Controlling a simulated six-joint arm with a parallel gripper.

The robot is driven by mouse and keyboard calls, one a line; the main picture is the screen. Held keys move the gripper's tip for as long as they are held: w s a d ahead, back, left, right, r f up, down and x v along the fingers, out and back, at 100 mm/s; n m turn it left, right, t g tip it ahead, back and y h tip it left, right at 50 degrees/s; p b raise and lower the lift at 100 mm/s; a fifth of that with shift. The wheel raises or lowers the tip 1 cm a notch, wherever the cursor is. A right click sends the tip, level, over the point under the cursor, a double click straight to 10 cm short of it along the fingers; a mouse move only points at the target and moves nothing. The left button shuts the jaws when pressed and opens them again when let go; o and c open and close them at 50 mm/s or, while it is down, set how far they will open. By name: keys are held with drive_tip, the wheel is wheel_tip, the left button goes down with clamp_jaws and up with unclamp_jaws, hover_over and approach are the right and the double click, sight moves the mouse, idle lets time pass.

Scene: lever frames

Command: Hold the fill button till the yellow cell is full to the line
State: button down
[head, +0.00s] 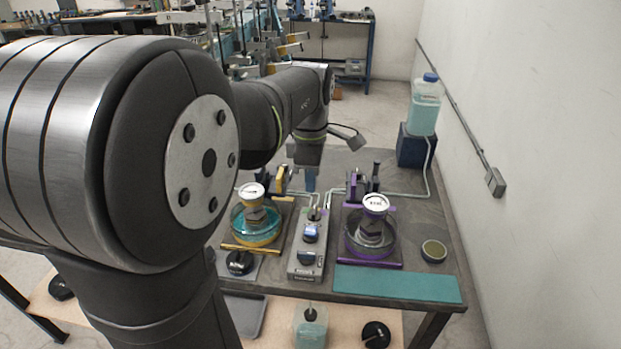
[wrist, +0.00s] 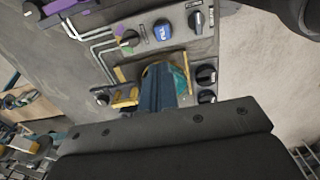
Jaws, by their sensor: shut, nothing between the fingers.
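The yellow cell (head: 257,236) is a round clear dish on a yellow-edged base, with teal liquid in it and a white-faced gauge (head: 252,192) above. Its fill line is too small to make out. A grey control panel (head: 306,262) stands to its right, with a blue-faced button (head: 311,233) between dark knobs; the button also shows in the wrist view (wrist: 162,30). Its lettering is unreadable. My gripper (head: 310,184) is shut and empty, beyond the panel and apart from the button. In the wrist view its fingers (wrist: 158,82) partly hide the yellow cell (wrist: 181,76).
A purple cell (head: 370,243) with its own gauge (head: 376,204) stands right of the panel. A bottle of pale teal liquid (head: 425,105) stands on a dark block (head: 416,148) at the back right. A teal mat (head: 398,284) lies at the front right. Tubes run along the table.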

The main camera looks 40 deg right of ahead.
sight(311, 230)
idle(0.4)
drive_tip(key=shift+s+r, duration=0.1)
drive_tip(key=shift+r, duration=0.8)
wheel_tip(311, 230, down, 14)
drive_tip(key=shift+f, duration=0.1)
